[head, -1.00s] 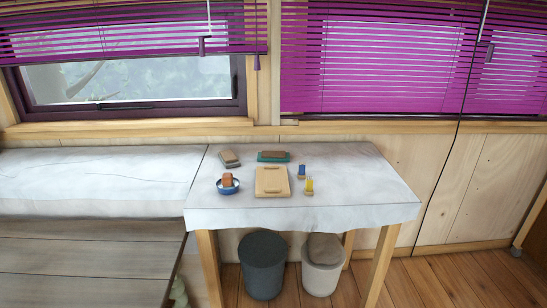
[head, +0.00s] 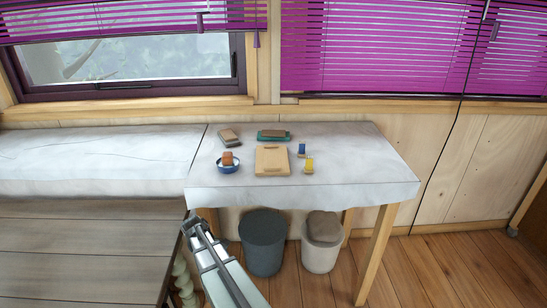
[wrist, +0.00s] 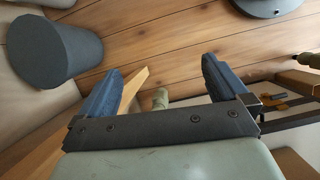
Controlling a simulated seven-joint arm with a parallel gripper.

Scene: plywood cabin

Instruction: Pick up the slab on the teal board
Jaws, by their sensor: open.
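A brown slab (head: 273,133) lies on the teal board (head: 288,139) at the back of the cloth-covered table. My gripper (head: 194,218) is in the lower middle of the head view, in front of the table and below the level of its top, well apart from the slab. In the wrist view, my gripper (wrist: 162,66) shows two blue fingers spread apart with nothing between them. The slab and the teal board do not show in the wrist view.
The table (head: 350,165) also holds a second slab on a grey base (head: 230,142), a blue bowl (head: 228,168) with an orange-brown block, a wooden board (head: 271,161), and small blue (head: 302,150) and yellow (head: 308,166) items. Two bins (head: 263,245) (head: 320,250) stand underneath.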

